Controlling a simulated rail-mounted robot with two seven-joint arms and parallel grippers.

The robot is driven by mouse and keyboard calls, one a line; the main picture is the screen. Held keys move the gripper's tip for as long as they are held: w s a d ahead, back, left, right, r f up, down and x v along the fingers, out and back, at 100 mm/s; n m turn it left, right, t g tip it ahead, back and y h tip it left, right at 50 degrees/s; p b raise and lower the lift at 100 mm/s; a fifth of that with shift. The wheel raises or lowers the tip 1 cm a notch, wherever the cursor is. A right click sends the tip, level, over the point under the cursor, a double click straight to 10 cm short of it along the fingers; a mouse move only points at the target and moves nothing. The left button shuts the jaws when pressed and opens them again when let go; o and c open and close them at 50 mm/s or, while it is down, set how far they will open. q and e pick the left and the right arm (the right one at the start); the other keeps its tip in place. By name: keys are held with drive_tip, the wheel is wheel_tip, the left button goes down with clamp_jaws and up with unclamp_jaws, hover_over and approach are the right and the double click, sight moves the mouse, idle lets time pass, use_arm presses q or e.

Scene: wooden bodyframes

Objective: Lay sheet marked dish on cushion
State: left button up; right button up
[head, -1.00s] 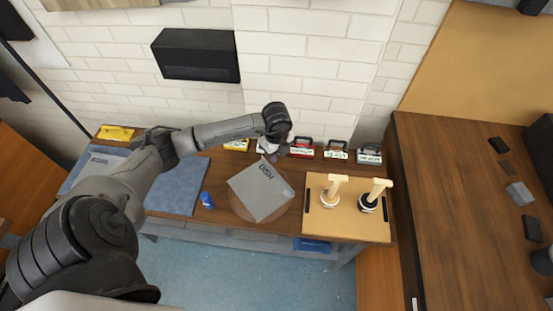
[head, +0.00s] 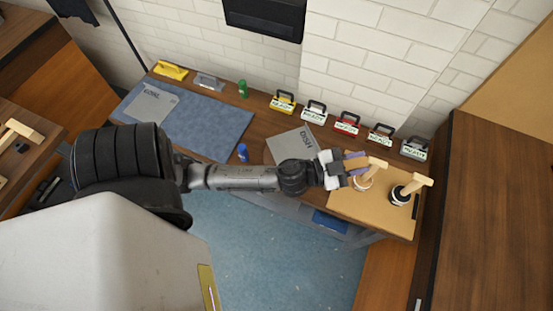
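The grey sheet marked DISH (head: 290,143) lies on the workbench, its near part hidden behind my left arm. A round brown pad showed under it in the earlier view; now it is mostly hidden, and I cannot tell whether that is the cushion. A flat blue pad (head: 208,125) lies to the left, with another marked grey sheet (head: 151,103) on it. My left gripper (head: 352,167) is to the right of the DISH sheet, by a wooden-handled tool (head: 370,172) on the tan board. Its fingers overlap the handle in the picture, so its opening and contact are unclear. My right gripper is not in view.
The tan board (head: 400,222) also bears a second wooden-handled tool (head: 408,190). Several labelled boxes with handles, such as the red one (head: 346,124), line the wall.

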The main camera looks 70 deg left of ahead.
use_arm(q)
drive_tip(key=s+d+f+n+g+y, duration=0.1)
drive_tip(key=s+f+n+g, duration=0.1)
drive_tip(key=s+f+g, duration=0.5)
drive_tip(key=s+d+f+n+g+y, duration=0.1)
drive_tip(key=s+f+g, duration=0.6)
drive_tip(key=s, duration=0.8)
drive_tip(key=shift+f+n+g, duration=0.2)
drive_tip(key=shift+n+g, duration=0.2)
drive_tip(key=shift+g, duration=0.5)
